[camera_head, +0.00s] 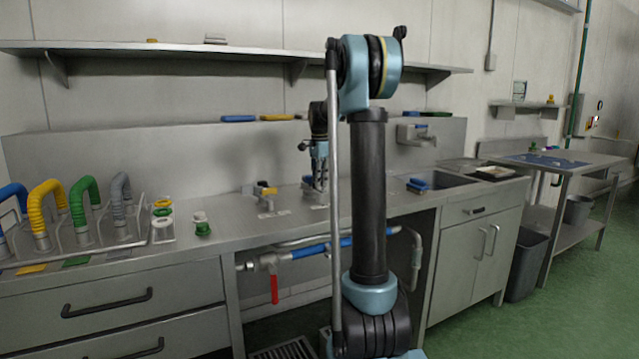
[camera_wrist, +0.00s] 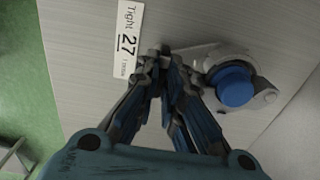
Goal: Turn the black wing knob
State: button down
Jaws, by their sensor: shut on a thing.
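My gripper (camera_head: 318,180) points down at a small metal fitting on the steel counter (camera_head: 235,229), at the back. In the wrist view its fingers (camera_wrist: 164,66) have come together beside the fitting's grey metal body (camera_wrist: 205,57). The black wing knob is mostly or wholly hidden between the dark fingertips, so its angle cannot be told. A round blue cap (camera_wrist: 234,87) sits on the fitting, right of the fingers. A white label (camera_wrist: 127,42) reading "Tight 27" lies on the counter left of the fingertips.
A second fitting with a yellow part (camera_head: 267,190) stands left of my gripper. Coloured hoses (camera_head: 82,205) in a rack stand at the far left. A sink (camera_head: 440,180) is at the right, and a shelf (camera_head: 230,50) runs above.

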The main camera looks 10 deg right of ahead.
jog(key=shift+w+a, duration=0.1)
jog(key=shift+a, duration=0.05)
jog(key=c, duration=1.7)
grip_release()
jog(key=shift+f, duration=0.1)
notch_tip(320, 180, up, 12)
jog(key=s+f+n+t, duration=0.1)
jog(key=s+f+n, duration=0.35)
jog(key=s, duration=0.85)
jog(key=s+f+n, duration=0.3)
jog(key=s+f, duration=0.3)
jog(key=s, duration=0.6)
jog(key=s+f+n, duration=0.2)
jog(key=s+f, duration=0.4)
jog(key=s+f+n, duration=0.3)
jog(key=s+f, duration=0.4)
jog(key=s+f+n+t, duration=0.1)
jog(key=s+f+n, duration=0.1)
jog(key=s+f, duration=0.4)
jog(key=shift+s+d+f, duration=0.2)
jog(key=shift+f, duration=0.5)
